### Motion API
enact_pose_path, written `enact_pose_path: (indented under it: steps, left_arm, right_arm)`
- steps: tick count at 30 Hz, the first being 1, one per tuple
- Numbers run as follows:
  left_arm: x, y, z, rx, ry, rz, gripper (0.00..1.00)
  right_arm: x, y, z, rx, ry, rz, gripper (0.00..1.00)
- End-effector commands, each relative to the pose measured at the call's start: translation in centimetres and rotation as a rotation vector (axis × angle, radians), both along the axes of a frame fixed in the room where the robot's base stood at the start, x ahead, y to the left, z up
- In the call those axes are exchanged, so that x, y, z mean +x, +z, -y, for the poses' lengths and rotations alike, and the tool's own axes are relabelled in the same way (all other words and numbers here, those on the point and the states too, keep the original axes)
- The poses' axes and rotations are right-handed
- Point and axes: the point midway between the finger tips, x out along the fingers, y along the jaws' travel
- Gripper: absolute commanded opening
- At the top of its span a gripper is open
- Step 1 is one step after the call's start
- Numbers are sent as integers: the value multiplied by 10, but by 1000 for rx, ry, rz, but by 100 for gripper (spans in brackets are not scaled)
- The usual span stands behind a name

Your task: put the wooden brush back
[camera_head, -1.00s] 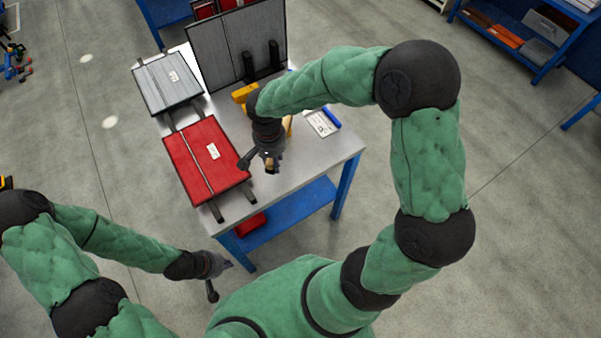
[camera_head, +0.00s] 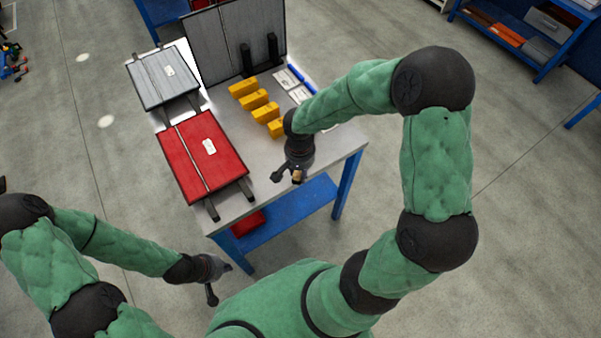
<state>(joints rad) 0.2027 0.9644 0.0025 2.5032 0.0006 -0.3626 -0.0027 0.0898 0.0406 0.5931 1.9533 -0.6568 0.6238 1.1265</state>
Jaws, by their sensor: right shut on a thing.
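My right gripper (camera_head: 287,175) is over the front right part of the metal table (camera_head: 235,205), near its front edge. It is shut on a small tan thing, the wooden brush (camera_head: 297,175); only a bit of it shows, and the gripper hides the rest. My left gripper (camera_head: 220,281) is low at the left, in front of the table and away from it. It looks open and empty.
A red panel (camera_head: 190,150) and a grey panel (camera_head: 150,80) lie on supports at the table's left. Several yellow blocks (camera_head: 254,99) stand in the middle. White cards with blue items (camera_head: 283,78) lie at the right. A dark upright board (camera_head: 225,50) stands behind.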

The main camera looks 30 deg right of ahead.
Motion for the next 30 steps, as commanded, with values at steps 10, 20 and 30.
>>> enact_pose_path:
  steps: [10,20,30]
  left_arm:
    - [0,1,0,0,0,1,0]
    - [0,5,0,0,0,1,0]
    - [0,31,0,0,0,1,0]
  right_arm:
    - [-2,0,-1,1,0,-6,59]
    - [-1,7,-1,1,0,-4,59]
    - [-1,69,-2,1,-1,-1,59]
